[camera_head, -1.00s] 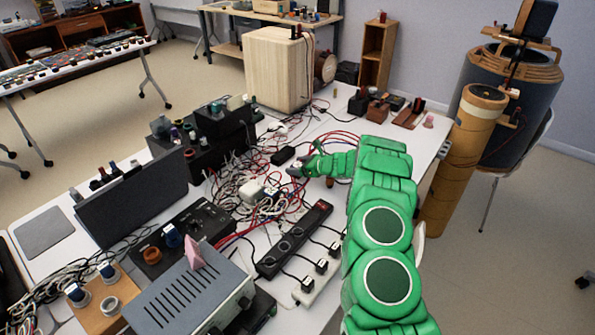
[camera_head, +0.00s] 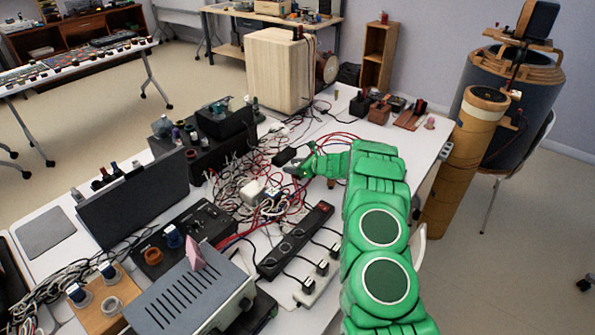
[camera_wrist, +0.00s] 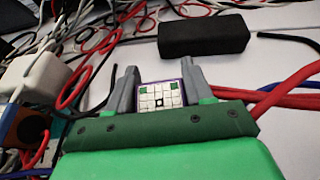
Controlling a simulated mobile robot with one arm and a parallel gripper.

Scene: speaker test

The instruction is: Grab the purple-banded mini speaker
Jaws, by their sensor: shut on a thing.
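My green arm reaches over the white table, and my gripper (camera_head: 297,171) is low among the cables near the table's middle. In the wrist view, my gripper (camera_wrist: 156,88) has its grey fingers on both sides of a small purple-edged box, the mini speaker (camera_wrist: 160,97). Its visible face has a pale grid with green corner patches. The gripper is shut on it. In the head view the speaker is too small and hidden to make out.
A black block (camera_wrist: 204,35) lies just beyond the gripper. A white adapter (camera_wrist: 35,77) and tangled cables (camera_head: 232,180) lie to the left. A black power strip (camera_head: 295,240) is nearer. A large wooden box (camera_head: 279,70) stands at the back.

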